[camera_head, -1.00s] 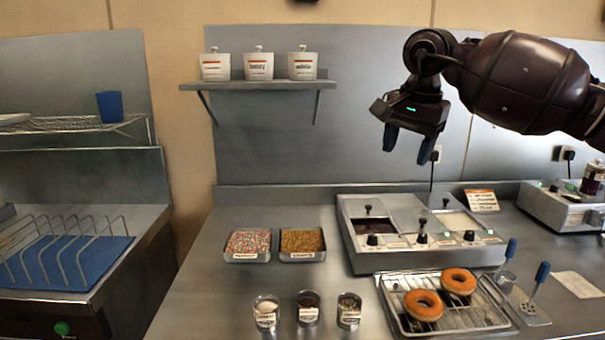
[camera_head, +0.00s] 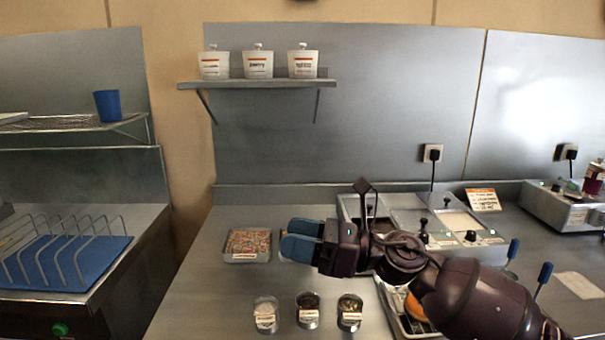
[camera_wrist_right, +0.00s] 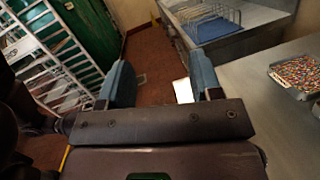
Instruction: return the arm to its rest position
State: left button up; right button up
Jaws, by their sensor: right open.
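My right gripper (camera_head: 300,240) is low over the counter in the head view, its blue fingers pointing left. It holds nothing. In the right wrist view the two fingers of the right gripper (camera_wrist_right: 160,88) stand apart, with the floor showing between them. My right arm covers most of the donut tray (camera_head: 385,300) and part of the glaze warmer (camera_head: 400,212). The gripper also hides the second sprinkle tray. My left gripper does not show in either view.
A sprinkle tray (camera_head: 247,244) lies left of the gripper. Three small jars (camera_head: 308,310) stand in front of it. A blue rack mat (camera_head: 65,262) is at left. White tubs (camera_head: 258,64) stand on the wall shelf. The counter's left front is clear.

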jog(key=d+f+m+t+h, duration=0.5)
jog(key=d+m+t+h, duration=0.25)
jog(key=m, duration=0.75)
jog(key=d+f+m+t+h, duration=0.4)
jog(key=d+m+t+h, duration=0.4)
jog(key=m, duration=0.8)
jog(key=s+d+f+m+g+h, duration=0.45)
jog(key=s+d+f+m, duration=0.35)
jog(key=f+m, duration=0.35)
jog(key=s+d+f+m+g, duration=0.2)
jog(key=s+f+m+g, duration=0.3)
jog(key=s, duration=0.6)
jog(key=s+d+f+m+g, duration=0.3)
jog(key=s+f+g, duration=0.3)
jog(key=s, duration=0.6)
pick_arm(q)
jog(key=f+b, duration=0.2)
jog(key=b, duration=0.1)
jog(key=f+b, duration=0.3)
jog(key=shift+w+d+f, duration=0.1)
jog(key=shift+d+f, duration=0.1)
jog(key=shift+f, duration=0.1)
pick_arm(e)
jog(key=w+f+t, duration=0.4)
jog(key=f, duration=0.4)
jog(key=w+f+n+t, duration=0.1)
jog(key=w+f+t, duration=0.3)
jog(key=f, duration=0.4)
jog(key=shift+a, duration=0.3)
